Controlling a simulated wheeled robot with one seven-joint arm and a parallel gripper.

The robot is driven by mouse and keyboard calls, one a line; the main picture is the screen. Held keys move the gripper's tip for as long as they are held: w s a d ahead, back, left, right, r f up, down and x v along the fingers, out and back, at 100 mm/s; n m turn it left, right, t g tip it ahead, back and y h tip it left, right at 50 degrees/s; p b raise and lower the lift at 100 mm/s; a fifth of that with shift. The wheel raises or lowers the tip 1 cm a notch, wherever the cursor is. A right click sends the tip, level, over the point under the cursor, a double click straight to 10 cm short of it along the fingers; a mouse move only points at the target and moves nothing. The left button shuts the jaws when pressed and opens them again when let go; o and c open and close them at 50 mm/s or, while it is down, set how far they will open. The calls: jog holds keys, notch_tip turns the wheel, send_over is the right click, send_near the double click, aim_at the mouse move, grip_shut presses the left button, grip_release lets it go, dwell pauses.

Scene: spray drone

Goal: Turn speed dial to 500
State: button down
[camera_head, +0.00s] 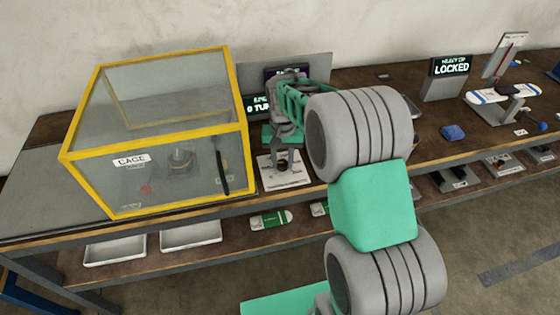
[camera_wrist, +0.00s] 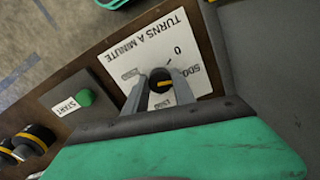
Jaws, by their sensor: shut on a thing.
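The plate has marks including 0 and 500; other labels are too blurred to read. My gripper (camera_wrist: 160,88) is shut on the dial, one finger on each side. In the head view, my gripper (camera_head: 284,160) is above the dial's plate (camera_head: 290,178) on the bench. A dark display (camera_head: 256,106) behind is partly hidden by my arm.
A yellow-framed clear cage (camera_head: 244,130) stands left of the dial, close to my gripper. A green START button (camera_wrist: 86,97) is near the plate. Black-and-yellow knobs (camera_wrist: 38,137) lie further along. A sign reading "LOCKED" (camera_head: 451,66) stands at the right.

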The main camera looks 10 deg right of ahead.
aim_at(282, 163)
dwell(0.4)
jog(key=c, duration=1)
grip_release()
jog(key=shift+c, duration=0.2)
jog(key=shift+r, duration=0.4)
notch_tip(282, 163, up, 7)
jog(key=shift+b, duration=0.45)
